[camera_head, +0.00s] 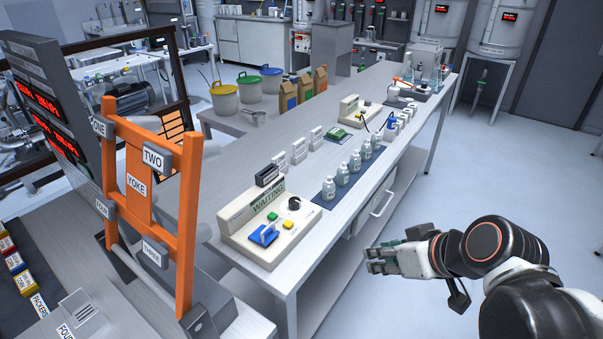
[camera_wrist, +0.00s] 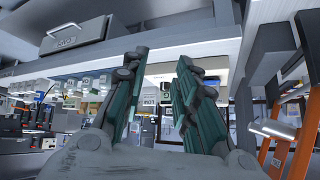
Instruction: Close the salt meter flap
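No part in view carries a readable salt meter label, so I cannot tell for certain which part is the flap. A cream control box (camera_head: 270,222) reading WAITING stands at the near end of the long bench. It has a blue hinged-looking piece (camera_head: 263,235), a green button, a yellow button and a black knob. My gripper (camera_head: 372,261) is to the right of the box, beyond the bench's side, apart from it and empty. In the wrist view my gripper (camera_wrist: 159,72) shows two green-padded fingers with a clear gap between them.
The long grey bench (camera_head: 300,195) runs away from me, with several white bottles (camera_head: 342,174) on a dark mat near its right edge. A second cream device (camera_head: 358,110) stands farther back. An orange yoke frame (camera_head: 187,210) stands at left. Floor right of the bench is clear.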

